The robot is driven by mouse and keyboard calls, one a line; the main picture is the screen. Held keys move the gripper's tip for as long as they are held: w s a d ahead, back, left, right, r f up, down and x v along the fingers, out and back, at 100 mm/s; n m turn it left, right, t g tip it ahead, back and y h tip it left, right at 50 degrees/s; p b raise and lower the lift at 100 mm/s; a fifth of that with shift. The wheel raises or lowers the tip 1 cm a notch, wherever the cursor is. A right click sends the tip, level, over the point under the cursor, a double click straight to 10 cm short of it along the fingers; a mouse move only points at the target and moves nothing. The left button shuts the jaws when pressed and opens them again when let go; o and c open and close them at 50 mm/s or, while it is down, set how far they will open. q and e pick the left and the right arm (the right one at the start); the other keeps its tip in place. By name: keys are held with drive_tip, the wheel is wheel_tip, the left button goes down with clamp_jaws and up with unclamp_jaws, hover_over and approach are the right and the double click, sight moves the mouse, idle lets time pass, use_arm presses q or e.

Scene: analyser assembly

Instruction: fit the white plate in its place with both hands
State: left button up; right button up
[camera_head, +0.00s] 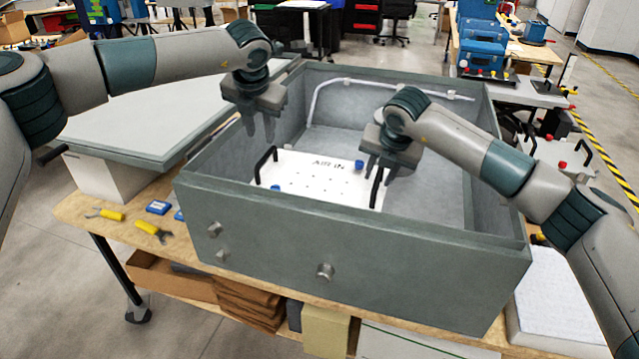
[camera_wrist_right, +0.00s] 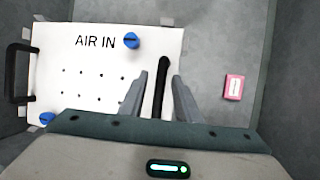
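The white plate (camera_head: 312,183), marked "AIR IN", lies inside the grey open case (camera_head: 350,222). It has a black handle at each end and two blue knobs. It also shows in the right wrist view (camera_wrist_right: 85,55). My left gripper (camera_head: 260,140) is open and empty, above and behind the left handle (camera_head: 265,163). My right gripper (camera_head: 379,176) is open over the right handle (camera_head: 375,188). In the right wrist view the right handle (camera_wrist_right: 162,85) appears between the spread fingers (camera_wrist_right: 160,76), with a gap on both sides. The left handle (camera_wrist_right: 12,72) is clear of any finger.
The case walls stand around the plate; a white tube (camera_head: 345,81) runs along the back wall. A small pink block (camera_wrist_right: 234,87) lies on the case floor right of the plate. The grey lid (camera_head: 150,120) lies left of the case, and yellow-handled tools (camera_head: 150,228) lie on the table.

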drive_tip(key=v, duration=1.2)
drive_tip(key=shift+f, duration=0.1)
idle(0.4)
